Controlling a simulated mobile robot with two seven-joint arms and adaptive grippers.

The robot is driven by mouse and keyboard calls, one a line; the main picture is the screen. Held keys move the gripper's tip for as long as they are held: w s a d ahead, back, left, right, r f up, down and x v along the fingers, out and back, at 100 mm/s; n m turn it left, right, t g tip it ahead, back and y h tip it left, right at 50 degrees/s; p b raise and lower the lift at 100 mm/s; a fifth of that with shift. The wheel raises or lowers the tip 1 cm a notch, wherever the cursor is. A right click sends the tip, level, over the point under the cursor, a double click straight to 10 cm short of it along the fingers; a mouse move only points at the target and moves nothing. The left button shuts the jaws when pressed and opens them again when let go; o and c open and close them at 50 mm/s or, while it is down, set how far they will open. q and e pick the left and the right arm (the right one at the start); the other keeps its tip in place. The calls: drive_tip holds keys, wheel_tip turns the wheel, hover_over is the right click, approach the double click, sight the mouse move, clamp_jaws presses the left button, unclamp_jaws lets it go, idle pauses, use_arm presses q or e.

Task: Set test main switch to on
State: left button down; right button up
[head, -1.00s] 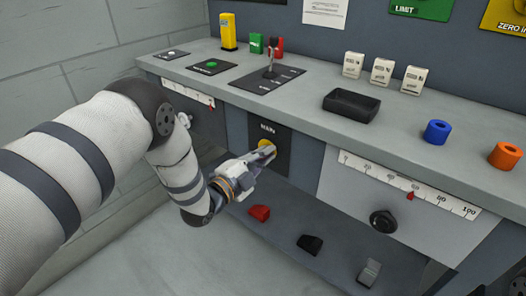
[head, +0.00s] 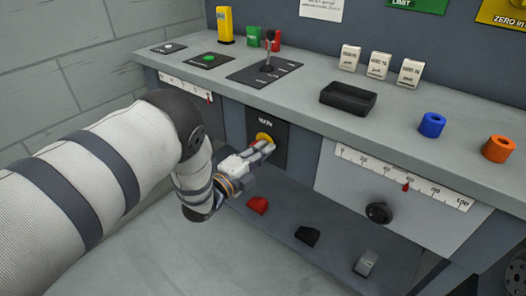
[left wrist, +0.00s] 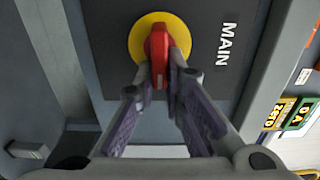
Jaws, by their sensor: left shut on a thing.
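The main switch is a red handle (left wrist: 158,52) on a round yellow plate (left wrist: 148,28), set in a dark panel (left wrist: 205,75) lettered MAIN. In the head view the yellow plate (head: 264,139) shows on the front of the bench below its top. My left gripper (head: 266,148) reaches it from the left and front. In the left wrist view the fingers (left wrist: 160,75) are closed on the two sides of the red handle. The handle lies along the fingers' line in that view. My right gripper is not in view.
The bench top (head: 300,105) overhangs the switch. Below are a red pedal (head: 257,205), a black pedal (head: 307,236) and a grey pedal (head: 367,263). A black knob (head: 379,213) and a scale (head: 400,180) are to the right. A lever (head: 268,50) stands on top.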

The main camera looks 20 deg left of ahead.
use_arm(q)
drive_tip(key=shift+a, duration=0.1)
drive_tip(key=c, duration=1.7)
unclamp_jaws()
drive_tip(key=shift+s, duration=0.1)
drive_tip(key=v, duration=1.2)
